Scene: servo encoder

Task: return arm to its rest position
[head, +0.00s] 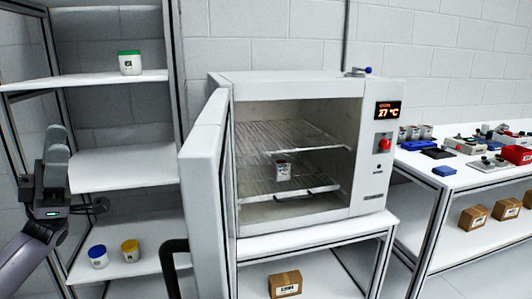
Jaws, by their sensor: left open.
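My left gripper (57,145) is at the left edge of the head view, in front of the left shelf rack. It points upward, is open, and holds nothing that I can see. My left arm (30,258) rises to it from the lower left corner. The gripper is apart from the oven and its door. My right arm and right gripper do not show.
The shelf rack (120,165) holds a green-lidded jar (130,63) and two lower jars. A cluttered bench (455,165) is at right.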

